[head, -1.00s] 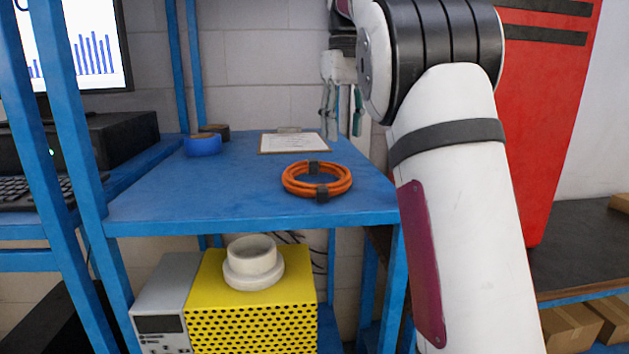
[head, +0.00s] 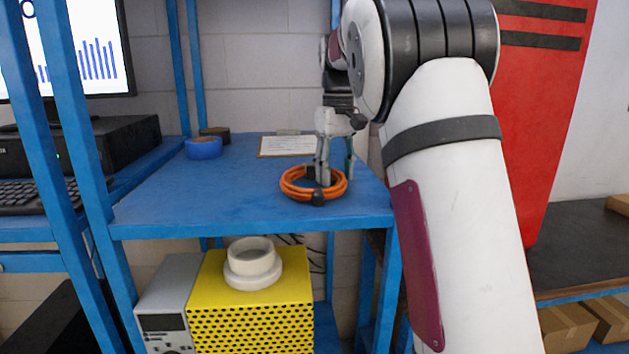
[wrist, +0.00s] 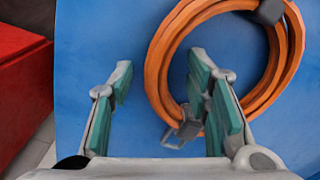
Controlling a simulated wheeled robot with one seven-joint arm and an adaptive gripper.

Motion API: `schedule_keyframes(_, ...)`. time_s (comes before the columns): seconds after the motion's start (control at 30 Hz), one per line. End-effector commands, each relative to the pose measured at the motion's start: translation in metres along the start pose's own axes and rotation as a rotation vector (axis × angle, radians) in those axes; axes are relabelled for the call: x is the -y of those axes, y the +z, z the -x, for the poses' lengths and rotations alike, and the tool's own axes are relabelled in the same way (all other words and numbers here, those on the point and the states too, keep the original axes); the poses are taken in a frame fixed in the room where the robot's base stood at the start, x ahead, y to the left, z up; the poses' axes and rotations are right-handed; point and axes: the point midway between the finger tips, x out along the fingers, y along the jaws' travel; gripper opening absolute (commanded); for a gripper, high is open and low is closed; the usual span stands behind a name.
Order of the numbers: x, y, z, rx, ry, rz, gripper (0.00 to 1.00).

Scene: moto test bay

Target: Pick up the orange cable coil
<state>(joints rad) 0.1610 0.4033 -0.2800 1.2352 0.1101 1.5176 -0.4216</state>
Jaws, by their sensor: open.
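The orange cable coil (head: 292,191) lies flat on the blue shelf (head: 200,207) near its right front part. It has dark ties at its front and back. My gripper (head: 334,178) is lowered over the right side of the coil, fingers pointing down, and hides part of it. In the wrist view the coil (wrist: 157,62) fills the upper right. My gripper (wrist: 160,88) is open there, one finger outside the coil on the left and the other overlapping the coil's inside. I cannot tell whether either finger touches the coil.
A clipboard (head: 288,146), a blue tape roll (head: 204,148) and a dark roll (head: 216,133) sit farther back on the shelf. A blue upright (head: 68,120) stands at left. A yellow perforated box (head: 250,325) stands below. The shelf's left front is clear.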

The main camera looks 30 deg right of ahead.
Motion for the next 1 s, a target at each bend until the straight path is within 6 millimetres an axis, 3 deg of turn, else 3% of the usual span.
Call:
schedule_keyframes(0.07, 0.000, 0.000, 0.000, 0.000, 0.000, 0.000, 0.44)
schedule_keyframes(0.27, 0.000, 0.000, 0.000, 0.000, 0.000, 0.000, 0.01)
schedule_keyframes(0.7, 0.000, -0.001, 0.003, -0.002, 0.001, 0.000, 0.00)
schedule_keyframes(1.0, 0.000, -0.002, 0.024, -0.004, 0.003, 0.000, 0.00)
